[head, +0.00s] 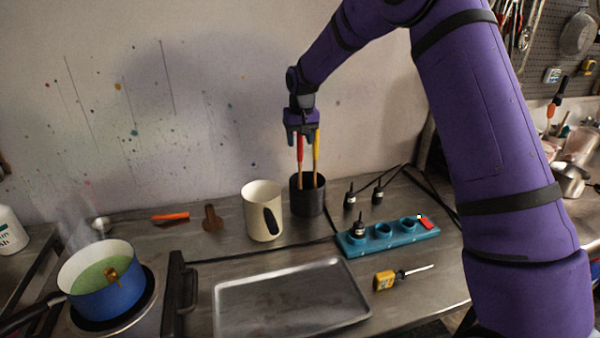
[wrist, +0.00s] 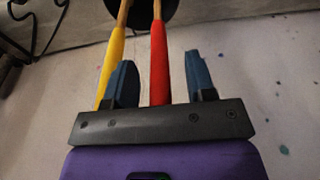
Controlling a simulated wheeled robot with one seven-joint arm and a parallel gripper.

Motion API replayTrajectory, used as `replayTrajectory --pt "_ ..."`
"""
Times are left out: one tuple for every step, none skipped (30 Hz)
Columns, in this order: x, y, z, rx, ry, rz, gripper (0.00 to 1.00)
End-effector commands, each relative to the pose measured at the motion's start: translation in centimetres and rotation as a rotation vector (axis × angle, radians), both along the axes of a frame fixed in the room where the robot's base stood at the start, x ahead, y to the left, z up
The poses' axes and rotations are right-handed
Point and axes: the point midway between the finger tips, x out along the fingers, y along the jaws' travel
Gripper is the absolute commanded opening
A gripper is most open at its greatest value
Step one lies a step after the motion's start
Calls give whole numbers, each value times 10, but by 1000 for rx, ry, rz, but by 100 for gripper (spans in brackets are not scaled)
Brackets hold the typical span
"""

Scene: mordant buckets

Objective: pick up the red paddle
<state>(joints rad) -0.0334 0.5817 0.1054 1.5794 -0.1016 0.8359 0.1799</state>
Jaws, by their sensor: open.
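The red paddle (head: 300,149) stands nearly upright in a dark cylindrical pot (head: 308,203) near the wall, its lower end hidden inside. My gripper (head: 302,135) is above the pot, pointing down around the upper handles. In the wrist view, my gripper (wrist: 161,80) is open, and the handle of the red paddle (wrist: 159,62) lies between its two blue fingers with gaps on both sides. A yellow-handled paddle (head: 317,148) shares the pot. In the wrist view the yellow handle (wrist: 111,62) runs beside the left finger, outside the jaws and partly covered.
A cream canister (head: 262,210) stands left of the pot. A teal holder (head: 358,246) and small dark bottles (head: 349,196) are to its right. A metal tray (head: 290,300) lies in front. A blue pan (head: 105,288) of steaming green liquid sits far left.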

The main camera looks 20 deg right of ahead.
Motion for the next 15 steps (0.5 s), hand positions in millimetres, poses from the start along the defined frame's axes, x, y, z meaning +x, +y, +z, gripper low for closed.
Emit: replayTrajectory --pt "0 0 0 0 0 0 50" --pt "0 0 0 0 0 0 50" --pt "0 0 0 0 0 0 48" --pt "0 0 0 0 0 0 41" --pt "0 0 0 0 0 0 34" --pt "0 0 0 0 0 0 25" --pt "0 0 0 0 0 0 18" --pt "0 0 0 0 0 0 11" --pt "0 0 0 0 0 0 2" --pt "0 0 0 0 0 0 0" --pt "0 0 0 0 0 0 0" --pt "0 0 0 0 0 0 0" --pt "0 0 0 0 0 0 0" --pt "0 0 0 0 0 0 0" --pt "0 0 0 0 0 0 0"
